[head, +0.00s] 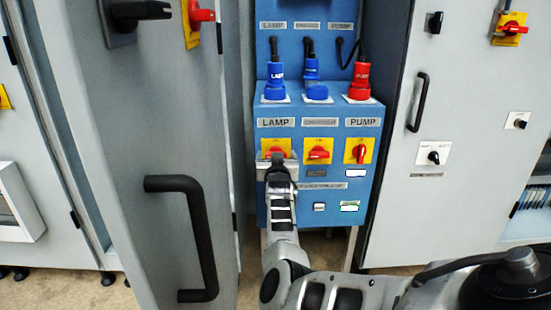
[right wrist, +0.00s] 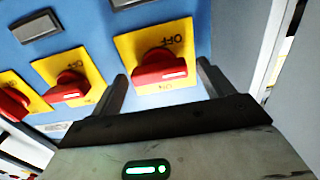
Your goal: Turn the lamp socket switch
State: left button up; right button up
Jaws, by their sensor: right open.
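The lamp switch (head: 268,147) is a red rotary handle on a yellow plate, under the LAMP label at the left of the blue socket box; my gripper partly hides it in the head view. In the right wrist view, turned over, the lamp switch (right wrist: 160,68) is the rightmost, its handle lying roughly crosswise. My right gripper (head: 277,160) is at the switch. In the wrist view its open fingers (right wrist: 163,87) stand apart on either side of the red handle, with visible gaps; contact cannot be told. My left gripper is not in view.
The middle switch (head: 318,152) and pump switch (head: 359,152) sit to the right on the blue box (head: 290,210). Blue and red plugs (head: 360,85) stand above. A grey door with a black handle (head: 200,240) is close at left; a grey cabinet (head: 400,210) is at right.

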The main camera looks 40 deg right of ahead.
jog(key=c, duration=1)
jog(key=shift+m, duration=0.3)
pick_arm(q)
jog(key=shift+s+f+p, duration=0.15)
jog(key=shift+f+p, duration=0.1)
jog(key=shift+p, duration=0.05)
pick_arm(e)
jog(key=m, duration=1.7)
jog(key=shift+s+d+f, duration=0.15)
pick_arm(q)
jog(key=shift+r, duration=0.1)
pick_arm(e)
jog(key=shift+m, duration=0.3)
jog(key=o, duration=1)
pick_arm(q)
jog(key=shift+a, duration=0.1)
